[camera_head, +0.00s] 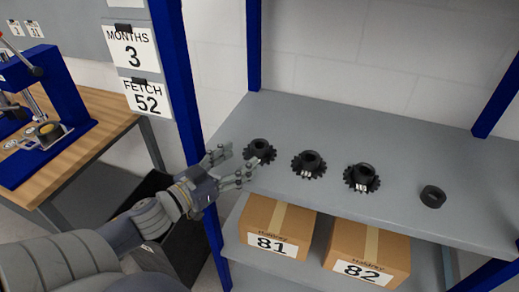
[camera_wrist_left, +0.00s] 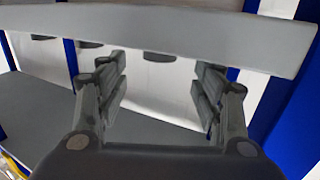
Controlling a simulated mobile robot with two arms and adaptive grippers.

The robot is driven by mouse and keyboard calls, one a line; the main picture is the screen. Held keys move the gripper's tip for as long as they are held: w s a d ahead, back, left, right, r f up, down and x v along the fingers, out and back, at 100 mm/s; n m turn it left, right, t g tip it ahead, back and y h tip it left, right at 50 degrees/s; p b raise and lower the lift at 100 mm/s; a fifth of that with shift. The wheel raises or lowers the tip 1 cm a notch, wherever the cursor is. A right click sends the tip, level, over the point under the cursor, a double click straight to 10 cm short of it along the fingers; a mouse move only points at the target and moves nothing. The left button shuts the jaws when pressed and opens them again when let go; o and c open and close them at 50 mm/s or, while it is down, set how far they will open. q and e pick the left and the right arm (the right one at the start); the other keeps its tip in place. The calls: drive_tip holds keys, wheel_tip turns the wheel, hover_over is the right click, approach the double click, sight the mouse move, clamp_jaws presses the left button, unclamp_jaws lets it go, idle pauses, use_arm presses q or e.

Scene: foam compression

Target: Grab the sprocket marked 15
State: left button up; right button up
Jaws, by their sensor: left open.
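Three black toothed sprockets stand in a row on the grey shelf: a left one (camera_head: 260,150), a middle one (camera_head: 308,164) and a right one (camera_head: 362,177). The middle and right ones carry small white marks at the front, too small to read, so I cannot tell which is marked 15. My left gripper (camera_head: 241,164) is open and empty at the shelf's front left, with its fingers close beside the left sprocket. In the left wrist view its two fingers (camera_wrist_left: 160,78) stand wide apart with nothing between them. My right gripper is not in view.
A plain black ring (camera_head: 433,196) lies at the right of the grey shelf (camera_head: 400,150). Blue posts (camera_head: 180,80) frame the shelf. Cardboard boxes 81 (camera_head: 278,216) and 82 (camera_head: 385,245) sit below. A wooden bench (camera_head: 100,110) with a blue press stands at left.

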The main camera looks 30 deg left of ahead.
sight(254, 149)
use_arm(q)
drive_tip(key=shift+w, duration=0.35)
drive_tip(key=shift+w+f, duration=0.1)
drive_tip(key=shift+w, duration=0.1)
drive_tip(key=shift+w+d+p, duration=0.15)
drive_tip(key=shift+w+p, duration=0.05)
drive_tip(key=shift+w, duration=0.4)
drive_tip(key=shift+w+d+p, duration=0.15)
drive_tip(key=shift+w+p, duration=0.05)
drive_tip(key=shift+w, duration=0.35)
drive_tip(key=shift+w+d, duration=0.1)
drive_tip(key=shift+w, duration=0.9)
drive_tip(key=shift+w+f, duration=0.1)
drive_tip(key=shift+w, duration=0.2)
drive_tip(key=shift+w+d+p, duration=0.1)
drive_tip(key=shift+p, duration=0.2)
drive_tip(key=shift+c, duration=0.2)
drive_tip(key=c, duration=1.3)
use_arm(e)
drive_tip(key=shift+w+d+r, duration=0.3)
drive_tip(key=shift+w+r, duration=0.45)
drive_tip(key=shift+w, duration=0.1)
